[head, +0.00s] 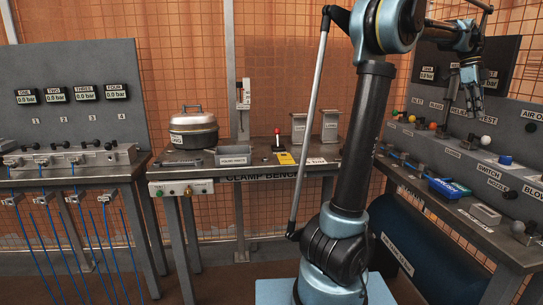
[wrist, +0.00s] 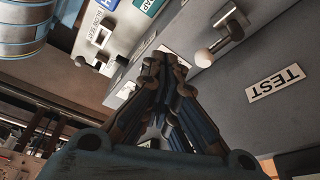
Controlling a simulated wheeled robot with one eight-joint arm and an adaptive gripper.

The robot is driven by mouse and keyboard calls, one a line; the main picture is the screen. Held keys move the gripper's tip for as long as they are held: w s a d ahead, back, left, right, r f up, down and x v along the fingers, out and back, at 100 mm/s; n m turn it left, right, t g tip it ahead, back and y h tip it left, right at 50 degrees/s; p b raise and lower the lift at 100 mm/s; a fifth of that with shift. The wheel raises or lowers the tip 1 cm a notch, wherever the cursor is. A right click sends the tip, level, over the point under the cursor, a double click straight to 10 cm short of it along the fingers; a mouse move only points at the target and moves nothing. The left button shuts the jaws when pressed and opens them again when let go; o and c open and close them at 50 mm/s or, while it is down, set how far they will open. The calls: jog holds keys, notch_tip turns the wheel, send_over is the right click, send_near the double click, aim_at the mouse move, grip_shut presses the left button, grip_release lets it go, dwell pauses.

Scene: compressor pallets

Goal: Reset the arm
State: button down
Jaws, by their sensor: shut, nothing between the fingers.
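My arm stands upright in the middle right of the head view and bends over at the top to the right. My gripper (head: 472,88) hangs at the upper right, in front of the right-hand bench's back panel. In the wrist view my gripper (wrist: 160,62) has its fingertips together and holds nothing. A white-knobbed lever (wrist: 207,56) and a TEST label (wrist: 274,84) on a grey panel lie beyond the fingers. I cannot tell the exact gap between fingertips and panel.
The clamp bench (head: 255,170) holds a round lidded pot (head: 193,135), a small grey tray (head: 233,156) and a red-knobbed lever (head: 277,133). A gauge panel (head: 85,75) stands at left.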

jog(key=w+a+f+n+t, duration=0.1)
jog(key=a+f+n, duration=0.3)
jog(key=a, duration=0.7)
jog(key=w+a+f+n+t, duration=0.1)
jog(key=w+a+f+n, duration=0.15)
jog(key=a+n, duration=0.6)
jog(key=a+f+n+t, duration=0.15)
jog(key=a+f, duration=0.25)
jog(key=a, duration=1)
jog(key=s+a+f+n+t, duration=0.1)
jog(key=s+a+f+n, duration=0.6)
jog(key=a+f, duration=0.4)
jog(key=s+a+f+n+t+y, duration=0.1)
jog(key=s+a+f+n, duration=0.6)
jog(key=a+f+n, duration=0.2)
notch_tip(320, 180, down, 2)
jog(key=shift+a+f+y, duration=0.2)
jog(key=shift+a+y, duration=0.1)
jog(key=shift+a, duration=0.8)
jog(key=shift+w+f, duration=0.2)
jog(key=shift+w, duration=0.3)
